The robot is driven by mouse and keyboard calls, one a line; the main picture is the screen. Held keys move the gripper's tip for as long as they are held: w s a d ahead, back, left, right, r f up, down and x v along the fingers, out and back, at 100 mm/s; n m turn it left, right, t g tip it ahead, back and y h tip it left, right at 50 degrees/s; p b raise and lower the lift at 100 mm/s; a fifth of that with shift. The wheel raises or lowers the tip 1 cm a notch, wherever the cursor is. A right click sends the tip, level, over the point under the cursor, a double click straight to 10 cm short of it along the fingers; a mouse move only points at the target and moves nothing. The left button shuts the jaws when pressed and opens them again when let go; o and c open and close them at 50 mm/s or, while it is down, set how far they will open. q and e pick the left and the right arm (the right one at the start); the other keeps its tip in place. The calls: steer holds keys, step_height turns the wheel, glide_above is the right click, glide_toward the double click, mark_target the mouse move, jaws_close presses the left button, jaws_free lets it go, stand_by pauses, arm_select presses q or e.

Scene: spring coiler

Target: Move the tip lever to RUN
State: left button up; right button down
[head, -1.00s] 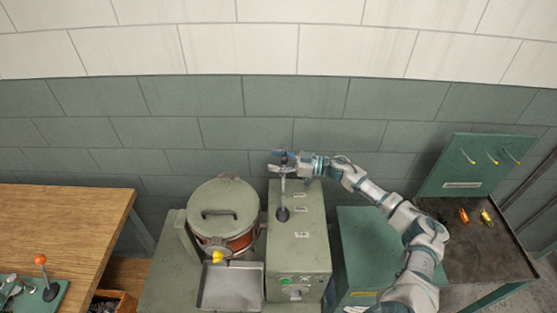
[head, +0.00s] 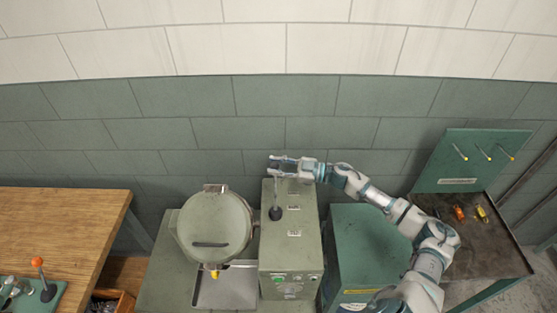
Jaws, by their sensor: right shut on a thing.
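The tip lever (head: 276,198) stands on top of a tall grey-green control box, with its shaft coming out of a black boot (head: 276,214). My right gripper (head: 277,166) comes in from the right and is shut on the lever's upper end, partly hiding it. Small labels (head: 293,205) lie along the box top; their words are too small to read. The round lidded drum (head: 214,222) is left of the box, its lid facing toward me and its handle low on the lid. My left gripper is out of view.
A metal tray (head: 225,290) sits in front of the drum, below a yellow part (head: 214,274). A wooden bench (head: 60,225) is at left, with an orange-knobbed lever (head: 37,262). A green cabinet (head: 365,250) and a tool cart (head: 470,260) are at right.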

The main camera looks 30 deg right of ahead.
steer(key=shift+s+a+r+n, duration=0.35)
steer(key=shift+s+a+n, duration=0.1)
steer(key=shift+s, duration=0.15)
steer(key=shift+s+a, duration=0.15)
steer(key=shift+s, duration=0.05)
steer(key=c, duration=0.8)
jaws_free()
steer(key=shift+a+n, duration=0.15)
steer(key=shift+n, duration=0.1)
steer(key=shift+w+a, duration=0.1)
steer(key=shift+a, duration=0.1)
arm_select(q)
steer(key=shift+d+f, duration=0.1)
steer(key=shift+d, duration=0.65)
arm_select(e)
steer(key=v, duration=1.1)
steer(key=shift+d+f, duration=0.2)
steer(key=shift+d, duration=0.25)
